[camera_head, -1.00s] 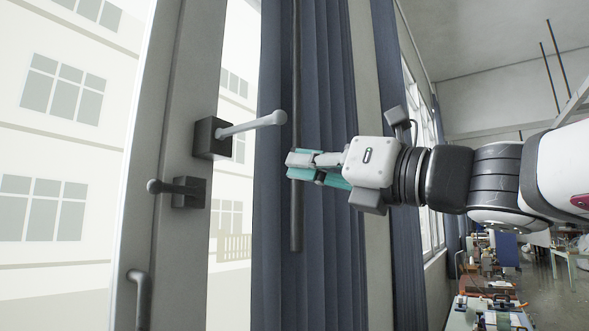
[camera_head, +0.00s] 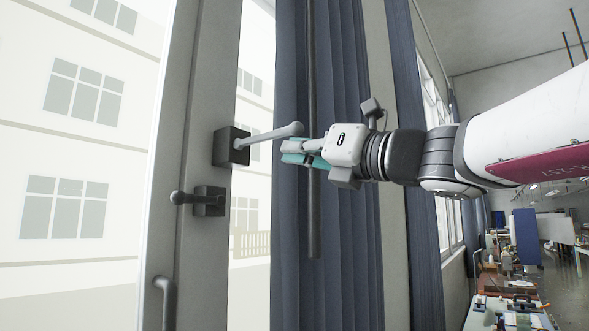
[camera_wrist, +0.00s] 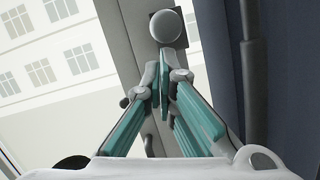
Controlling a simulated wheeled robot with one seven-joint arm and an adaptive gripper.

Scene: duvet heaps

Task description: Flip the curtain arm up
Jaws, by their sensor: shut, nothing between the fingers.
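A grey lever arm (camera_head: 270,135) with a rounded end sticks out to the right from a dark square mount (camera_head: 231,146) on the window frame, tilted slightly up. My gripper (camera_head: 287,152) is shut and empty, with teal finger pads. In the head view its fingertips lie just below the lever's rounded end; I cannot tell whether they touch it. In the wrist view the lever's round end (camera_wrist: 168,27) shows just beyond the closed fingertips (camera_wrist: 164,62). It hides most of the lever and mount.
A dark vertical rod (camera_head: 314,215) hangs in front of the blue curtain (camera_head: 345,240), behind my gripper. A second, smaller lever (camera_head: 205,199) and a curved handle (camera_head: 166,295) sit lower on the frame (camera_head: 185,240). A cluttered table (camera_head: 505,310) stands at lower right.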

